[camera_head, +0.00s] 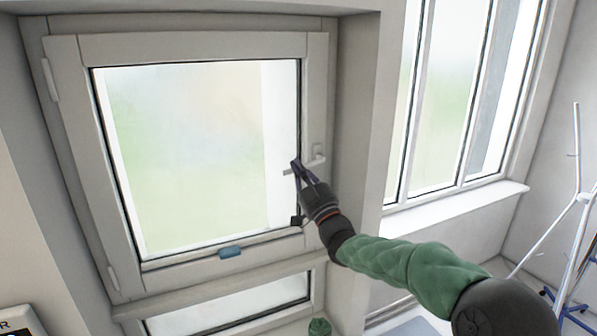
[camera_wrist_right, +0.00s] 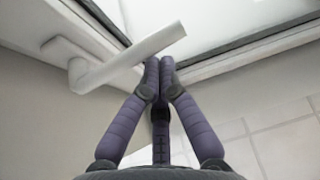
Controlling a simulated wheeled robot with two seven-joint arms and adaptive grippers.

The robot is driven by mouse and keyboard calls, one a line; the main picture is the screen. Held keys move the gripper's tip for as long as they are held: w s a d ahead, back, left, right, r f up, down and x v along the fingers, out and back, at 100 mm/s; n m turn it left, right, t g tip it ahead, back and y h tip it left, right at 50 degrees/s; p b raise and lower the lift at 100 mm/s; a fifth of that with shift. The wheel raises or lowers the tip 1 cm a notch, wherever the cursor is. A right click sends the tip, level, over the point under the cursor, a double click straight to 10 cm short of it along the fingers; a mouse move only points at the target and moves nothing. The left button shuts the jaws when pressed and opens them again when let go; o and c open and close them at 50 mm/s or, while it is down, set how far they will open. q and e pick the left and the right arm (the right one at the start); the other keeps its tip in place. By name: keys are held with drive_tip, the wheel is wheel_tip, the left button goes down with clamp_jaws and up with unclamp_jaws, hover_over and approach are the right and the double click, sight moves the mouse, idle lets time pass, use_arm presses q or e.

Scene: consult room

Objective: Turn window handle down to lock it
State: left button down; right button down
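The window handle (camera_head: 315,163) is a pale lever on the right side of the window frame (camera_head: 318,95). It lies roughly level, its free end pointing left over the glass. In the wrist view the handle (camera_wrist_right: 130,58) runs from its base at the left to its free end at upper middle. My right gripper (camera_head: 297,164) is at the handle's free half. In the wrist view its purple fingers (camera_wrist_right: 158,66) are together at the tips, right beside the lever, with nothing seen between them. I cannot tell whether they touch it. My left gripper is not in view.
A blue object (camera_head: 230,253) sits on the window's lower frame. A second window with a white sill (camera_head: 455,208) is to the right. A white stand (camera_head: 576,200) is at the far right. A small green object (camera_head: 319,327) shows at the bottom.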

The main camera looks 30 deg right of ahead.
drive_tip(key=d+f+n+g+y+b, duration=0.4)
drive_tip(key=f+n+y+b, duration=0.3)
drive_tip(key=n, duration=0.7)
drive_tip(key=shift+s+d+f+n+y+b, duration=0.35)
drive_tip(key=shift+f+b, duration=0.1)
drive_tip(key=shift+b, duration=0.55)
idle(0.3)
